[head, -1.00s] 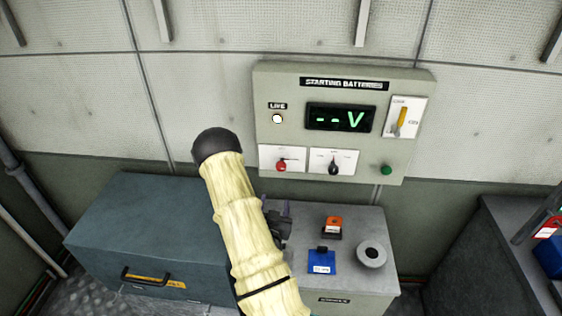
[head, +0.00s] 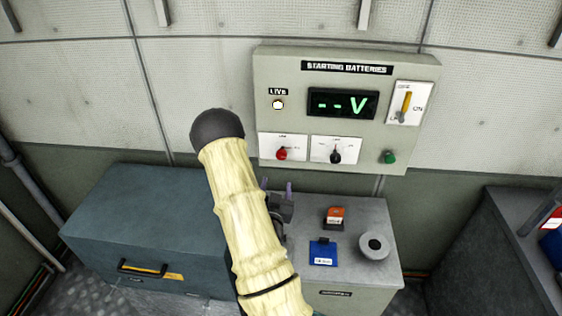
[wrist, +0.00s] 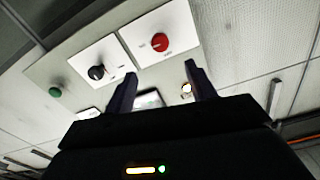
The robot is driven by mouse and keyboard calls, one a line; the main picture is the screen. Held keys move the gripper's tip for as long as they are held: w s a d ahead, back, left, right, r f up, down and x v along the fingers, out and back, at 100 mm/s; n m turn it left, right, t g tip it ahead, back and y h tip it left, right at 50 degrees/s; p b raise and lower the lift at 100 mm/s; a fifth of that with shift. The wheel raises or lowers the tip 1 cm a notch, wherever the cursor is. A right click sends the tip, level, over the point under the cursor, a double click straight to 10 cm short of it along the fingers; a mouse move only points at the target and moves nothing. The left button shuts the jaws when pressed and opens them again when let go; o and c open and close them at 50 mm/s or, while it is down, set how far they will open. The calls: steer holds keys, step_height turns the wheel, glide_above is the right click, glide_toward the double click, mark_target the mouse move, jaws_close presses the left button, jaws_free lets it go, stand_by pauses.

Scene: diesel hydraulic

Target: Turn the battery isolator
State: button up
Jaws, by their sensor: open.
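The starting batteries panel (head: 390,146) is on the wall. A red rotary knob (head: 281,154) sits on a white plate at its lower left, and a black rotary knob (head: 335,157) on the plate beside it. The small plate labels are too blurred to read. My gripper (head: 277,187) is open and empty, below the red knob and apart from it. In the wrist view the red knob (wrist: 159,41) is ahead of and above my two fingertips (wrist: 160,72), nearly midway between them, and the black knob (wrist: 97,72) is to the left.
The panel also carries a display (head: 342,103) reading "--V", a lit live lamp (head: 278,104), a yellow lever (head: 405,104) and a green button (head: 388,157). Below stand a blue-grey chest (head: 150,215) and a grey cabinet (head: 368,215) bearing an orange block, a blue item and a round grey item.

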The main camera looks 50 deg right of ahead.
mark_target(281, 157)
steer(key=shift+w+d+f+b, duration=0.25)
steer(key=shift+d+b, duration=0.1)
steer(key=shift+b, duration=0.9)
steer(key=shift+b, duration=0.4)
steer(key=x, duration=1.3)
steer(key=shift+w+d+r, duration=0.25)
steer(key=shift+r, duration=0.1)
steer(key=shift+w+d, duration=0.35)
steer(key=shift+d, duration=0.05)
steer(key=shift+f, duration=0.1)
steer(key=c, duration=1)
